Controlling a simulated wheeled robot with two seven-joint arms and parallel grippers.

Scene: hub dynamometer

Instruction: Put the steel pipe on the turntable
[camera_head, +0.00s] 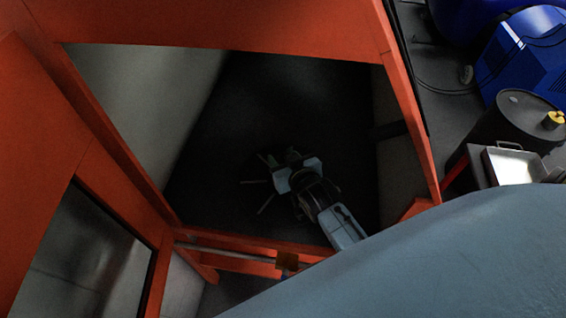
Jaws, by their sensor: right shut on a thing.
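My right gripper (272,180) is inside the orange-framed enclosure, over its dark interior, with its arm coming in from the lower right. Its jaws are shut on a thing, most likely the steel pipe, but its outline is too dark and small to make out. Several thin, pale bars stick out to the left of the gripper; I cannot tell whether any of them is the pipe. I cannot pick out the turntable in the dark below the gripper. My left gripper is not in view.
The orange frame (405,110) surrounds the opening, and a grey rod (225,250) runs along its lower edge. Outside at the right are a dark drum (510,125), a pale tray (515,165) and a blue machine (520,55). My own blue-grey body part covers the lower right.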

